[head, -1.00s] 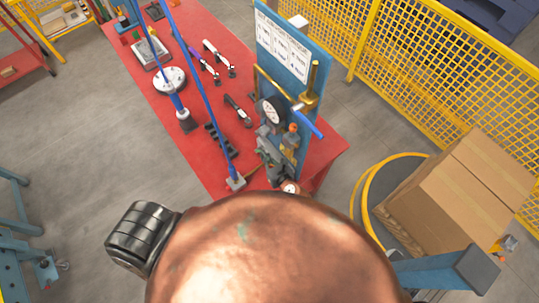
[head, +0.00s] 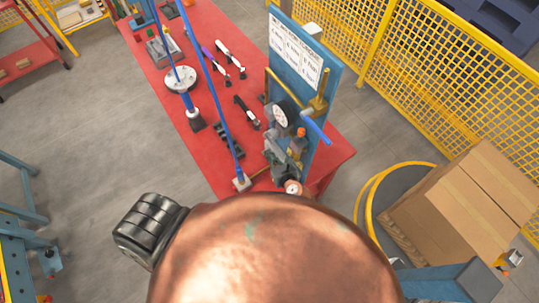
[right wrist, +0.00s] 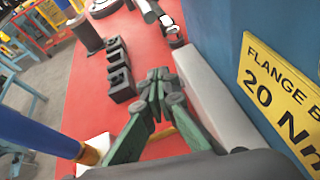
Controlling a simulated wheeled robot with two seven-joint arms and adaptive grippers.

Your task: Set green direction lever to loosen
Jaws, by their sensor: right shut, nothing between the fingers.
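I cannot make out the green direction lever in either view; it may be hidden by the gripper or too small to tell. My right gripper (head: 272,156) is beside the blue upright panel (head: 325,70), low over the red table. In the right wrist view its fingers (right wrist: 160,82) are together and empty, above the red surface. A pale grey bar (right wrist: 210,95) lies just right of them, along the blue panel (right wrist: 215,25). My left gripper is not in view.
The red table (head: 190,85) bears a row of dark blocks (head: 228,138), several hand tools and a round gauge (head: 281,117). A blue rod (head: 213,85) stands left of the gripper. A yellow fence (head: 425,85) and cardboard box (head: 470,200) are at the right.

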